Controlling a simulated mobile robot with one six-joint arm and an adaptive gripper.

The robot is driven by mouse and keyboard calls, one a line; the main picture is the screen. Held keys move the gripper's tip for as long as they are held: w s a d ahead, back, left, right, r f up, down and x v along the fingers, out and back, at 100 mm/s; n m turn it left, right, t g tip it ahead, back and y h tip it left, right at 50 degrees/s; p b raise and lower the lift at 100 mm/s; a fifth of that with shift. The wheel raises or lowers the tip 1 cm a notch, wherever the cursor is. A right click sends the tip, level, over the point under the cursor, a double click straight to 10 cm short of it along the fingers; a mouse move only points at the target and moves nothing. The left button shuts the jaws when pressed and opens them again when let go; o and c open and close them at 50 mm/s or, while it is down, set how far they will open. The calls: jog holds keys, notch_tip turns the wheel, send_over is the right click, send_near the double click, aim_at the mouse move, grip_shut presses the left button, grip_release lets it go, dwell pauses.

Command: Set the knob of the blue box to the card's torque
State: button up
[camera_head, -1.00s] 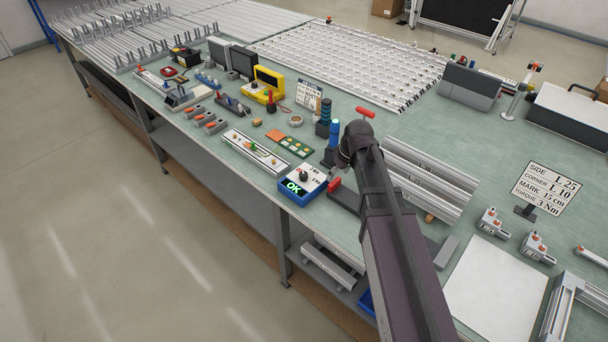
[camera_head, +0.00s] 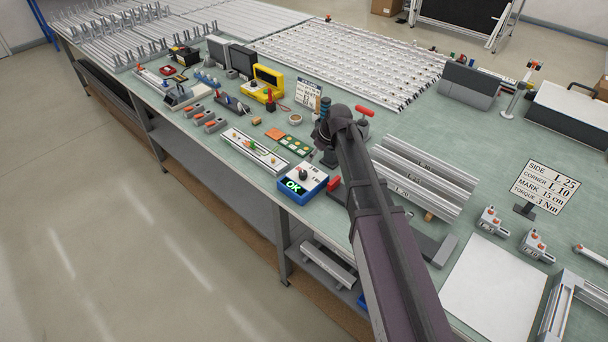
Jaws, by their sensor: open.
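The blue box (camera_head: 318,189) stands near the table's front edge, with a white top, a dark knob (camera_head: 302,174) and a green display reading "OK". The scale marks around the knob are too small to read. The card (camera_head: 545,187) stands at the right and reads side L 25, corner L 10, mark 15 cm, torque 3 Nm. My gripper (camera_head: 329,160) is small and dark, behind and to the right of the box, above the table and apart from the knob. It is open, with nothing seen in it. My arm hides the table behind it.
A green-and-orange board (camera_head: 290,141) and a white tray (camera_head: 248,152) lie left of the box. Aluminium profiles (camera_head: 425,180) lie right of my arm. A blue-topped tool (camera_head: 324,106) stands close behind my wrist. A white sheet (camera_head: 495,290) lies at front right.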

aim_at(304, 173)
jog(key=shift+b+x, duration=6.1)
jog(key=shift+x, duration=0.65)
jog(key=shift+d, duration=0.1)
grip_shut()
jog(key=shift+d, duration=0.25)
jog(key=shift+a, duration=0.2)
